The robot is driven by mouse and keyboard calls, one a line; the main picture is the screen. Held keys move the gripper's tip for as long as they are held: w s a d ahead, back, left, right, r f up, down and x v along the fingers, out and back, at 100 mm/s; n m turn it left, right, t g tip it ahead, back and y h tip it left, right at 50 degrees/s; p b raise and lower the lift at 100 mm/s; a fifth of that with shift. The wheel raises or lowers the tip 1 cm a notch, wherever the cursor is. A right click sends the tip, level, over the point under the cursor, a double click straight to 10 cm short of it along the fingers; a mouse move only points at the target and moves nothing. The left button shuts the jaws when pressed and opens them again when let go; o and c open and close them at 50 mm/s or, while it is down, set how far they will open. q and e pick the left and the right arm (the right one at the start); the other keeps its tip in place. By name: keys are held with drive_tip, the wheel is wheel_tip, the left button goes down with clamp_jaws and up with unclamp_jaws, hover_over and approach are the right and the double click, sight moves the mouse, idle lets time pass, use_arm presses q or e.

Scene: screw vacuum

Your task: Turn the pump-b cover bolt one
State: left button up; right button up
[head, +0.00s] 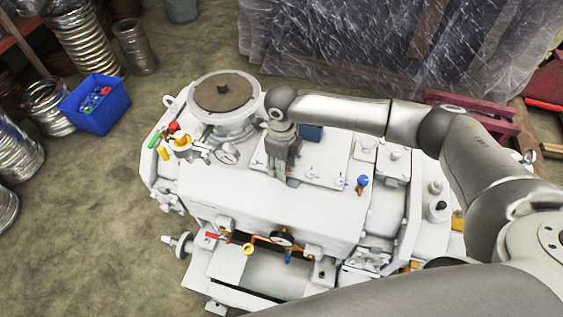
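A large white vacuum pump machine (285,215) fills the middle of the head view. On its top lies a flat light cover plate (328,165) with several small bolts along its edges, some with blue marks. I cannot tell which bolt is bolt one of pump b. My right gripper (285,178) comes from the right, points down and sits at the left part of this plate. It hides the plate beneath it, and I cannot tell whether its fingers touch or hold a bolt. My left gripper is not in view.
A round flange (223,94) with a brown lid stands at the machine's back left. A yellow valve with a gauge (182,144) and a blue-capped fitting (362,183) rise nearby. A blue crate (95,104) stands on the floor at left. Wrapped panels (385,45) stand behind.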

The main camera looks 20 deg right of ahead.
drive_tip(key=shift+w, duration=0.1)
drive_tip(key=shift+r, duration=0.1)
drive_tip(key=shift+w+r, duration=0.1)
drive_tip(key=shift+r, duration=0.15)
wheel_tip(320, 180, up, 11)
drive_tip(key=shift+r, duration=0.15)
idle(0.3)
